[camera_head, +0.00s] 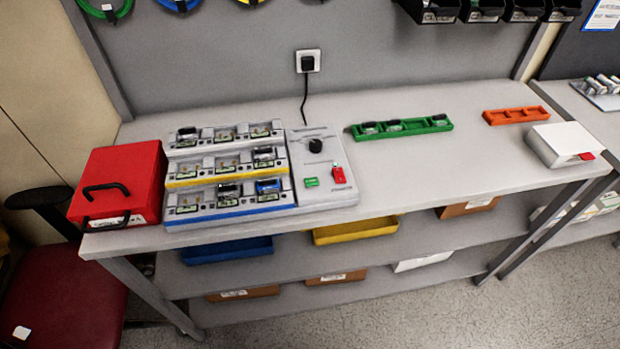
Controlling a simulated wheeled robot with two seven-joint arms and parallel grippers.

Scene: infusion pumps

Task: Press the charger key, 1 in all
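A stepped charger (227,163) stands on the left half of the grey bench, with rows of bays edged in white, yellow and blue. Several bays hold small dark units, and one in the front row has a blue unit (268,186). Its light grey control panel (322,160) on the right carries a black knob (316,145), a flat green key (311,182) and a red part (338,175) that stands up beside the key. Nothing touches the green key. Neither of my grippers shows in the head view.
A red case (119,180) stands left of the charger. A green tray (402,128) with dark units, an orange tray (516,115) and a white box (560,145) lie to the right. A black cable (304,100) runs down from the wall socket.

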